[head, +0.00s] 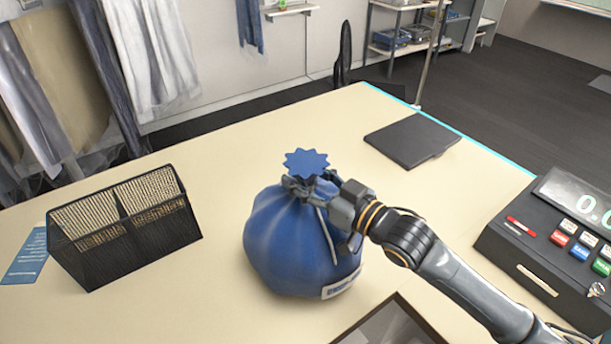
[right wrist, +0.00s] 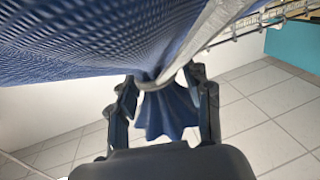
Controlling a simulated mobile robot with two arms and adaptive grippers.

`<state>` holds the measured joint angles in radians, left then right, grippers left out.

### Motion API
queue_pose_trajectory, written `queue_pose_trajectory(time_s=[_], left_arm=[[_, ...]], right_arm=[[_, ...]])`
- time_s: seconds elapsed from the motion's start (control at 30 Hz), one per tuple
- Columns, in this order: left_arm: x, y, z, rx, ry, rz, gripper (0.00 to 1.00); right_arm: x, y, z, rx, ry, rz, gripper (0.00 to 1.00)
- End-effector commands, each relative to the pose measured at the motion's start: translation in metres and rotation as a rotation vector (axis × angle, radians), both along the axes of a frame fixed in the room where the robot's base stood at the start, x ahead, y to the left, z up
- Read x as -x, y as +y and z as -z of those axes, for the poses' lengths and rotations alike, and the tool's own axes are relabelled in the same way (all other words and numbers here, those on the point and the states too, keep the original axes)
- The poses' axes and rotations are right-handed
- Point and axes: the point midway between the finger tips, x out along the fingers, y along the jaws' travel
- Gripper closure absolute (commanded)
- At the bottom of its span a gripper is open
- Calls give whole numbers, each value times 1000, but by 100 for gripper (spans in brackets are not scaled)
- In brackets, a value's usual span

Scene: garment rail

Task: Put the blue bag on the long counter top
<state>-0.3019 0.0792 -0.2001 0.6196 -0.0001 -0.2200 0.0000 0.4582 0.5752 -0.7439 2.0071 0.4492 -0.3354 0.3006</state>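The blue bag (head: 290,245), a plump drawstring sack with a ruffled top and a white label, stands upright on the cream counter top (head: 225,165). My right gripper (head: 312,188) is at the bag's neck, below the ruffle. In the right wrist view, the bag's ruffle (right wrist: 165,112) shows between the spread fingers of the right gripper (right wrist: 162,80). Gaps show beside the gathered neck, so the fingers look open around it. The cord hangs down the bag's front. My left gripper is not in view.
A black mesh organiser (head: 130,235) stands left of the bag, beside a blue card (head: 25,257). A dark flat pad (head: 411,140) lies at the back right. A cash register (head: 555,245) is at the right. An open box (head: 395,325) is at the front. Bare counter lies behind the bag.

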Motion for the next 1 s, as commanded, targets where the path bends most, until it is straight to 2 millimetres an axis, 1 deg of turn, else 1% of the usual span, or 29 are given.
queue_pose_trajectory(time_s=[0.17, 0.27, 0.37, 0.5, 0.7, 0.83, 1.0], left_arm=[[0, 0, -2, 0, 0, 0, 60], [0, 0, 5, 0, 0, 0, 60], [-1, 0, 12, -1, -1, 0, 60], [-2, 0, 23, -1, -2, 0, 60], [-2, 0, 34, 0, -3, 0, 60], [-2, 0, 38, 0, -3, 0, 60], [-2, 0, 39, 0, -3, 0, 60]], right_arm=[[0, 0, -5, 0, -1, 0, 50], [7, -9, 0, 1, 0, 2, 50], [21, -22, 1, 3, 0, 1, 50], [44, -45, 3, 5, 1, 0, 50], [69, -72, 1, 3, 1, 2, 50], [79, -82, -1, 1, 1, 1, 50], [84, -86, -3, -1, 0, 0, 50]])
